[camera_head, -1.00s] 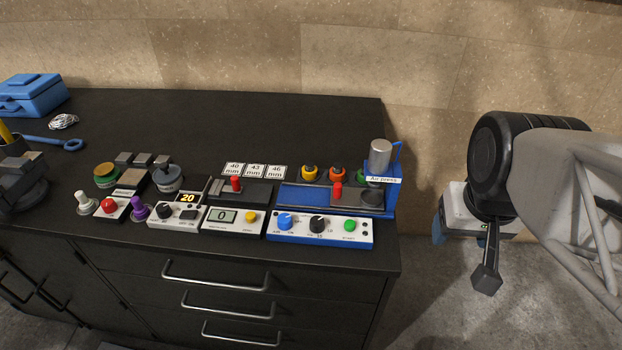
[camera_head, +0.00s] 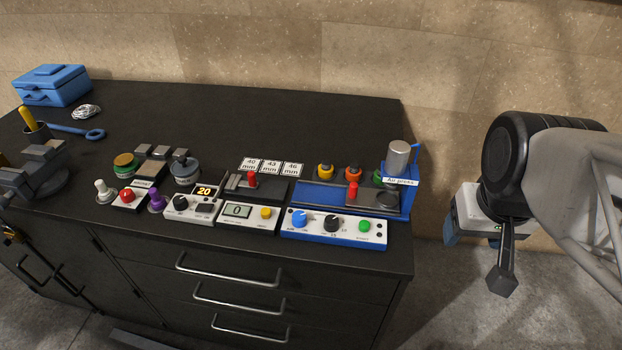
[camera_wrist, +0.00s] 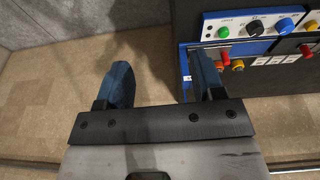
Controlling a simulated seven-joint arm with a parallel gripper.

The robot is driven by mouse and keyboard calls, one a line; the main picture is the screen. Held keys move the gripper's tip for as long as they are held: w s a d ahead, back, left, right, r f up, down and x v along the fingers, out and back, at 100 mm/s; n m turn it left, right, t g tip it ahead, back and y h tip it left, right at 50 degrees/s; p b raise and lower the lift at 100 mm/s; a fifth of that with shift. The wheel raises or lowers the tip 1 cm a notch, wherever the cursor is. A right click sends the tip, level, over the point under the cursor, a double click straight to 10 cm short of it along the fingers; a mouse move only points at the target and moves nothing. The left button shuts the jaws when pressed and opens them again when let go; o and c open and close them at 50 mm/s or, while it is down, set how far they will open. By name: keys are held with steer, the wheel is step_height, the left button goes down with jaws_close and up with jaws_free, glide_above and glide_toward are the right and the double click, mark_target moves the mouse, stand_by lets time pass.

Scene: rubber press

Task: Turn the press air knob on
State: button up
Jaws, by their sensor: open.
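The air press (camera_head: 396,190) stands at the bench's right end, with a white and blue control panel (camera_head: 348,235) in front. The panel carries a blue knob (camera_head: 299,218) at its left, beside a small label that seems to read air, then a black knob (camera_head: 332,223) and a green button (camera_head: 364,226). The blue knob also shows at the top right of the wrist view (camera_wrist: 285,25). I cannot read its setting. My gripper (camera_wrist: 162,78) is open and empty, with blue fingers. It is off the bench's right side, apart from the panel.
A grey panel with a display (camera_head: 237,211) and yellow button sits left of the press panel. Further left are a red button (camera_head: 127,195) and a purple knob (camera_head: 157,200). A blue toolbox (camera_head: 52,87) is at the back left. Drawers with handles (camera_head: 230,278) face front.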

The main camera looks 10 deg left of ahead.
steer(key=w+a+f+n, duration=0.1)
steer(key=w+a+n, duration=0.4)
steer(key=w+a, duration=0.1)
steer(key=n+g, duration=0.2)
steer(key=n, duration=1.3)
glide_above(300, 215)
steer(key=f, duration=0.9)
steer(key=shift+s, duration=0.35)
steer(key=shift+f, duration=0.15)
steer(key=shift+w+f, duration=0.15)
steer(key=shift+f, duration=1.7)
steer(key=shift+w+f, duration=0.1)
steer(key=shift+f, duration=1.75)
steer(key=c, duration=0.9)
